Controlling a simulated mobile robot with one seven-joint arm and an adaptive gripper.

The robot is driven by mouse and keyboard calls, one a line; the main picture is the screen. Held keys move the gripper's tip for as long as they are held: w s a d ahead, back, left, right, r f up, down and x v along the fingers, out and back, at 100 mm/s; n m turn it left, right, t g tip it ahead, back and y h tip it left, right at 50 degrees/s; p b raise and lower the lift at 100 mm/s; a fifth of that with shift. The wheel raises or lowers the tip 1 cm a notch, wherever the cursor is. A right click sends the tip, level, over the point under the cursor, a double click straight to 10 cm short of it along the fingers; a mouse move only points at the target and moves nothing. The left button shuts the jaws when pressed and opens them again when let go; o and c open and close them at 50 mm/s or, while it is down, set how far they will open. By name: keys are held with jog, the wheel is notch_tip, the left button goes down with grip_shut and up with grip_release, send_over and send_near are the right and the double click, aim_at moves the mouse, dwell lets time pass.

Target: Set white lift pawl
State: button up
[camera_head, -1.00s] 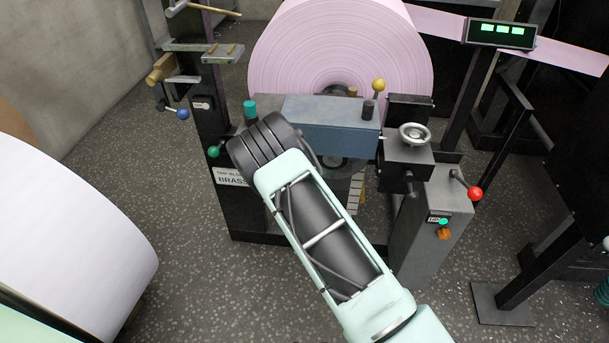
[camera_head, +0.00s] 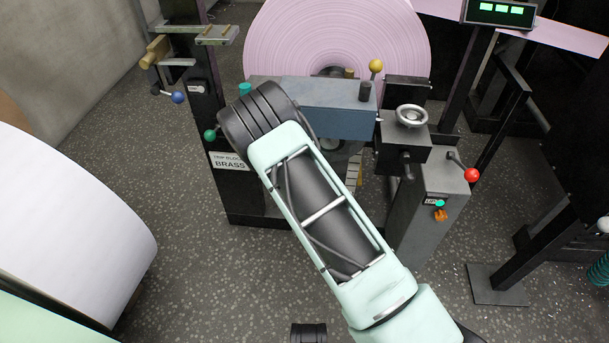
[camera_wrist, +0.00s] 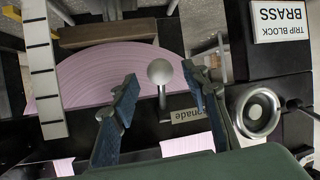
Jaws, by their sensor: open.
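A whitish ball knob (camera_wrist: 160,72) on a thin stem shows in the wrist view, and it looks like the white lift pawl's handle. My gripper (camera_wrist: 159,77) is open, with one blue-grey finger on each side of the knob. Gaps show between the knob and both fingers; whether the knob lies at fingertip depth is unclear. In the head view my arm's end hides the gripper and the white knob.
The pink roll (camera_head: 340,40) stands behind the blue-grey block (camera_head: 325,108). Yellow (camera_head: 376,65), red (camera_head: 472,174), green (camera_head: 210,135) and blue (camera_head: 177,97) knobs stand around it. A handwheel (camera_wrist: 255,112) is close to the right finger. A white roll (camera_head: 65,225) is at left.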

jog(key=v, duration=0.8)
jog(key=shift+s, duration=0.1)
